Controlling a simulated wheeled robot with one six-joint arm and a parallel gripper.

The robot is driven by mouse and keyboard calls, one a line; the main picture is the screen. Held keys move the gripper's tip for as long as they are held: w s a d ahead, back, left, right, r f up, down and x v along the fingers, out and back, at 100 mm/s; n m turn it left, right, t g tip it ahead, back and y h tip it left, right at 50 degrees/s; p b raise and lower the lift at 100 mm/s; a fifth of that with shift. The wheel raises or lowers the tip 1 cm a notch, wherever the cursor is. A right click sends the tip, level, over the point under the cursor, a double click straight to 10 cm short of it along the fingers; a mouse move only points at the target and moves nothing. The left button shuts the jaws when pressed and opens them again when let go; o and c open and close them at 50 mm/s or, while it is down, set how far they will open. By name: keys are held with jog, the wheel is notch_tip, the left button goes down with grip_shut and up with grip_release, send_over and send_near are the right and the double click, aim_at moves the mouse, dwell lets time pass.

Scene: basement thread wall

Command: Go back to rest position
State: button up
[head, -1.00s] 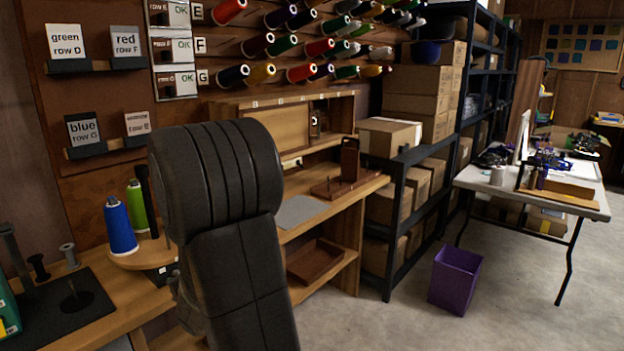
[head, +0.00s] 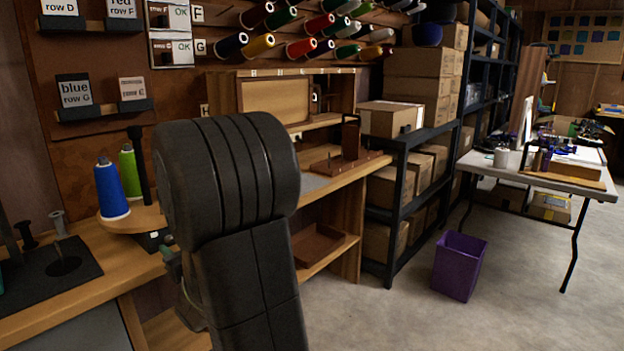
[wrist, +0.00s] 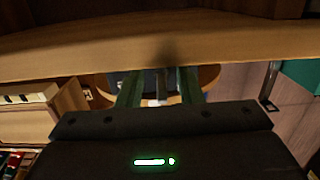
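My gripper (wrist: 160,90) shows in the wrist view as two green fingers standing apart, with no object clearly held between them. A narrow grey upright shape shows in the gap, apparently behind the fingers. In the head view my dark arm fills the middle, raised and bent, and hides most of the gripper. A blue thread spool (head: 112,190) and a green thread spool (head: 129,172) stand on a round wooden stand (head: 138,220) left of the arm. The stand's wooden edge also shows behind the fingers in the wrist view (wrist: 208,76).
A wooden workbench (head: 85,303) runs along the wall, with a black mat (head: 50,270) at left. Thread cones (head: 318,26) hang on the wall. A dark shelf (head: 398,200) with boxes and a purple bin (head: 459,266) stand right. The floor at front right is clear.

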jog(key=shift+f+b, duration=0.1)
jog(key=shift+b, duration=0.35)
